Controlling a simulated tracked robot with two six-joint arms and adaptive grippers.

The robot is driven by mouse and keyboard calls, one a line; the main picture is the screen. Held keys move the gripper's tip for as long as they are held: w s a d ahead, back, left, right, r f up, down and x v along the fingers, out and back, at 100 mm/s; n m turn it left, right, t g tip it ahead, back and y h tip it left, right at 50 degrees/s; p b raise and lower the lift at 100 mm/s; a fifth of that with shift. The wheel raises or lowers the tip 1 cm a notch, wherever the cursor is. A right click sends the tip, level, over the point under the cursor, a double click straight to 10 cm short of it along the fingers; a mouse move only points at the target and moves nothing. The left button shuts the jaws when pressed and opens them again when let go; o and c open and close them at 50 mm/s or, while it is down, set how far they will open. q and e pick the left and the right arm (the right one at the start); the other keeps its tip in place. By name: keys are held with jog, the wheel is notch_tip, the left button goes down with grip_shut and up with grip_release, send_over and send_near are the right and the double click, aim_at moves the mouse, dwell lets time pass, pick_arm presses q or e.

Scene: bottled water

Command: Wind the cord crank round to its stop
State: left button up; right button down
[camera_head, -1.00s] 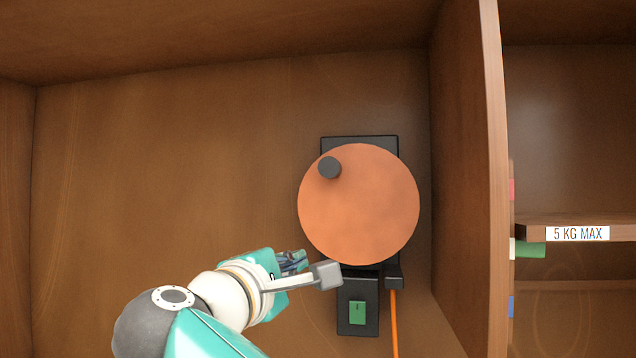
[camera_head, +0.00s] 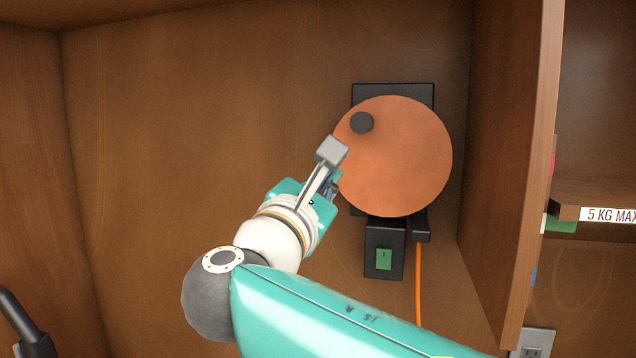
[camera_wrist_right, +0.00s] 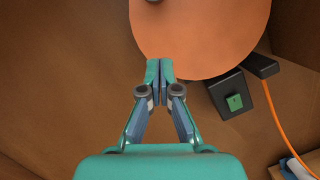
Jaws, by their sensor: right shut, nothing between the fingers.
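The cord crank is a flat orange disc (camera_head: 405,165) on a black backing plate (camera_head: 420,90) fixed to the cabinet's back wall. Its dark round knob (camera_head: 361,122) stands at the disc's upper left; the wrist view shows only the knob's lower edge (camera_wrist_right: 152,1) at the top. My right gripper (camera_head: 337,184) is shut and empty, its tips by the disc's left rim and below the knob. In the wrist view its tips (camera_wrist_right: 160,66) overlap the disc's rim; I cannot tell whether they touch.
Below the disc sits a black box (camera_head: 372,260) with a green switch (camera_head: 384,259). An orange cord (camera_head: 418,285) hangs from a small black block (camera_head: 421,233). A wooden partition (camera_head: 505,160) stands close on the right. The wall left of the disc is bare.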

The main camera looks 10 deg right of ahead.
aim_at(366, 127)
jog(key=d+r, duration=0.1)
jog(key=w+d+r+p, duration=0.1)
jog(key=r, duration=0.1)
jog(key=w+d+r+p, duration=0.1)
jog(key=shift+w+d+r, duration=0.15)
jog(key=shift+d, duration=0.15)
jog(key=shift+w, duration=0.15)
jog(key=shift+d+r+m+p, duration=0.15)
jog(key=shift+r+m+p, duration=0.2)
jog(key=shift+m, duration=0.45)
jog(key=shift+s+d+r+m+g+h+p, duration=0.15)
jog(key=shift+r+m+g+p, duration=0.1)
jog(key=shift+m, duration=0.35)
jog(key=shift+s+d+r+m+g+h+p, duration=0.15)
jog(key=shift+r+m+g, duration=0.1)
jog(key=shift+m, duration=0.35)
jog(key=m, duration=0.1)
jog(key=m+g, duration=0.1)
jog(key=m, duration=0.1)
jog(key=shift+s+d+r+p, duration=0.15)
jog(key=shift+d+r+p, duration=0.2)
jog(key=shift+d+r, duration=0.15)
jog(key=shift+d, duration=0.05)
jog(key=shift+s+d, duration=0.1)
